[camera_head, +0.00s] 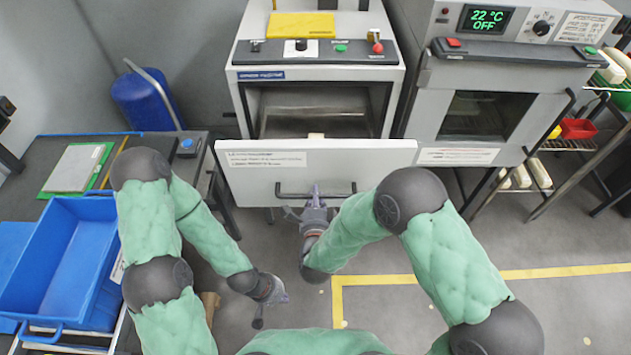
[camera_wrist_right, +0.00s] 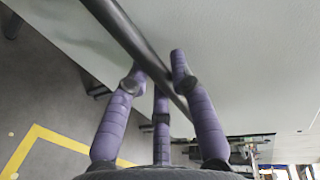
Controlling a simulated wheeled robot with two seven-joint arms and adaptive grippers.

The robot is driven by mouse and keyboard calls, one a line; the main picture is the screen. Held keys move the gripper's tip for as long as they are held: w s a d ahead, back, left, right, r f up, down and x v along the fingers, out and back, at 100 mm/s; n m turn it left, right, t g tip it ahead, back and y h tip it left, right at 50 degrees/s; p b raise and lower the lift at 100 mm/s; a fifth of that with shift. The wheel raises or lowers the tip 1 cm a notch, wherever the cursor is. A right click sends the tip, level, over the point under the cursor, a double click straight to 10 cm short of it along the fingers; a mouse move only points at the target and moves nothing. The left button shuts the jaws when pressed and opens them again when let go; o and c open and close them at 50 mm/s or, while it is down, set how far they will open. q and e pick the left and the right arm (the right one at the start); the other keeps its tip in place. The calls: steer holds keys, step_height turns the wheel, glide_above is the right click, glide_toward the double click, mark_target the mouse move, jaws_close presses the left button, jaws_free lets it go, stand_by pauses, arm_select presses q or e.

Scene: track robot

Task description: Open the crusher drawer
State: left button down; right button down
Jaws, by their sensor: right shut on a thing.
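The crusher drawer has a wide white front panel (camera_head: 345,175) with a dark bar handle (camera_head: 343,194) low on it. The panel stands at the front of the grey crusher (camera_head: 245,105), below its dark opening. I cannot tell how far out it stands. My right gripper (camera_head: 314,194) is shut on the handle near its middle. In the right wrist view the handle bar (camera_wrist_right: 125,35) runs diagonally between the purple fingers (camera_wrist_right: 160,85), close to the white panel (camera_wrist_right: 240,70). My left gripper (camera_head: 272,295) hangs low, apart from the drawer, and its finger gap is unclear.
A blue bin (camera_head: 60,260) and a green-edged board (camera_head: 78,168) are at the left. A blue canister (camera_head: 146,100) stands behind. An oven-like machine (camera_head: 490,110) reading 22 °C OFF stands right of the crusher. The floor before the drawer is clear, with yellow tape (camera_head: 400,280).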

steer(key=shift+f+v, duration=0.15)
steer(key=shift+v, duration=0.6)
steer(key=shift+f+v, duration=0.15)
steer(key=shift+v, duration=0.6)
steer(key=shift+s, duration=0.1)
steer(key=c, duration=1.1)
jaws_free()
steer(key=shift+o, duration=0.2)
steer(key=v, duration=1.1)
steer(key=shift+s, duration=0.4)
